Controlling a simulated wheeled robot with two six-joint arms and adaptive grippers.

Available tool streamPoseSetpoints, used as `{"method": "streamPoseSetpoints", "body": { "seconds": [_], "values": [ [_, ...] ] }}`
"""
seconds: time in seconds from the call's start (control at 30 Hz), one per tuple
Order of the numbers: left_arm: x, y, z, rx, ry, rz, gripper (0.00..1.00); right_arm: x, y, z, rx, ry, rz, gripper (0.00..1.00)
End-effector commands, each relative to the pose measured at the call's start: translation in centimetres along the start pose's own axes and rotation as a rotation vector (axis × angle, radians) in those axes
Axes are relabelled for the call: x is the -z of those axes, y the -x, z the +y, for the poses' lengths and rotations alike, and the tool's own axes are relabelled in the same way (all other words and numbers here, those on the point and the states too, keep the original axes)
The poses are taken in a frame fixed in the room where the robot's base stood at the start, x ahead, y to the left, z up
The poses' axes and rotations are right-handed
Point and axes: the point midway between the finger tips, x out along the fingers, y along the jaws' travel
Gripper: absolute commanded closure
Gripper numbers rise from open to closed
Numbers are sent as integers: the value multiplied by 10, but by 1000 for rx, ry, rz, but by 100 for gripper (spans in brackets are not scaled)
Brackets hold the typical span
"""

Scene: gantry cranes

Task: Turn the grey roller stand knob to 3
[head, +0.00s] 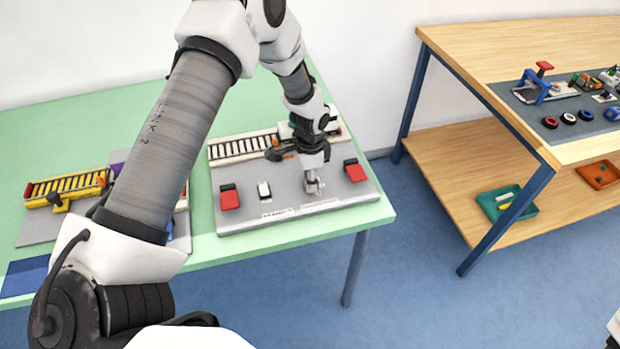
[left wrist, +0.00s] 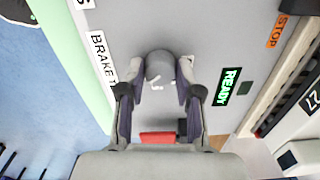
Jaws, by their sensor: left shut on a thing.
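The grey roller stand (head: 245,217) is a flat grey panel on the green table, with a row of rollers (head: 240,149) along its back. Its grey round knob (left wrist: 160,66) stands between the fingers of my left gripper (left wrist: 162,78) in the left wrist view. The gripper is shut on the knob, one finger on each side. In the head view my left gripper (head: 313,186) reaches down to the panel's front right part and mostly hides the knob. White marks show at the knob's near side, but I cannot read its setting.
A yellow roller unit (head: 68,186) stands left. A wooden bench (head: 480,55) stands right, across open blue floor.

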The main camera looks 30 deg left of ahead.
Motion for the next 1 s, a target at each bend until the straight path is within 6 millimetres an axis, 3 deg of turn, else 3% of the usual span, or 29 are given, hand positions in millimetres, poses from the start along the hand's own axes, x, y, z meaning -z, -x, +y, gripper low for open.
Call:
{"method": "streamPoseSetpoints", "body": {
  "seconds": [0.33, 0.87, 0.9, 0.93, 1.0],
  "values": [
    [-3, -4, 4, -10, -155, -7, 100, 0, -3, 0, 0, 0, 0, 100],
    [-3, -4, 4, -10, -182, -7, 100, 0, -3, 0, 0, 0, 0, 100],
    [-3, -4, 4, -10, -182, -7, 55, 0, -3, 0, 0, 0, 0, 100],
    [-2, -4, 4, -10, -182, -7, 45, 0, -3, 0, 0, 0, 0, 100],
    [-2, -3, 3, -8, -182, -5, 41, 0, -3, 0, 0, 0, 0, 100]
  ]
}}
